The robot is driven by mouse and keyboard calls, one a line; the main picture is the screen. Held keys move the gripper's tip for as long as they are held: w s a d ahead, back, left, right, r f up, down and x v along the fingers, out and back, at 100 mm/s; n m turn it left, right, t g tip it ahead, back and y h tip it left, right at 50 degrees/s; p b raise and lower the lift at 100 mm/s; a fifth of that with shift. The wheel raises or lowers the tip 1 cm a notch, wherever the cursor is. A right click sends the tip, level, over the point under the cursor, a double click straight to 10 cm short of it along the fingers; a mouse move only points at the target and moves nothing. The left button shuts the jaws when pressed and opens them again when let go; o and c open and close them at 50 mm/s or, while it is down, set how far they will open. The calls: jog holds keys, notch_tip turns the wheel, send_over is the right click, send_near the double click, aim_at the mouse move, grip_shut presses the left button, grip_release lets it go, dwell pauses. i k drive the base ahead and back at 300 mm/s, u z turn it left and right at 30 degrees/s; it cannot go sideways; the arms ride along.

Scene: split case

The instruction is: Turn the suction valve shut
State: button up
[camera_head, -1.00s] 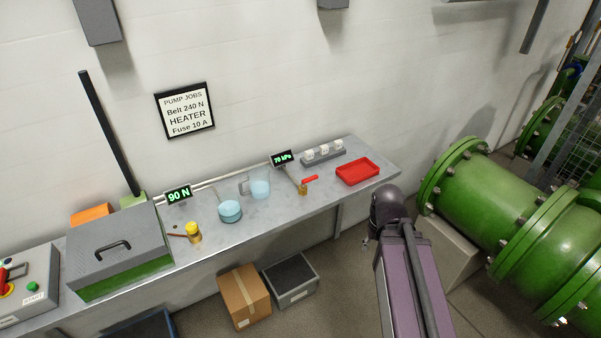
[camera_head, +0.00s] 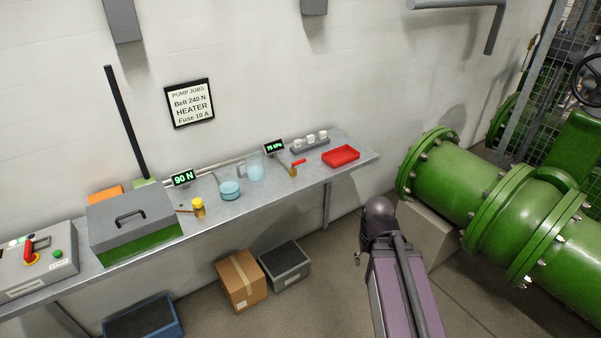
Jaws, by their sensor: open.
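A large green valve body (camera_head: 572,150) stands on the green pipework at the right edge. A dark handwheel (camera_head: 588,80) shows at its upper right, cut by the frame edge. On the bench, a small brass valve (camera_head: 294,172) with a red lever (camera_head: 299,162) stands beside a display. I cannot tell from a label which one is the suction valve. My purple arm link rises at the lower middle, in front of the pipe and apart from both valves. My gripper is not clearly visible, so its jaws cannot be seen.
The grey bench (camera_head: 265,193) runs along the wall, carrying a red tray (camera_head: 341,156), beakers, a green-grey box (camera_head: 133,222) and a control box (camera_head: 35,272). A cardboard box (camera_head: 241,280) and a grey crate (camera_head: 285,267) stand on the floor below.

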aim_at(302, 160)
jog(key=k, duration=0.65)
jog(key=u, duration=0.55)
jog(key=i, duration=1.75)
jog(key=z, duration=0.35)
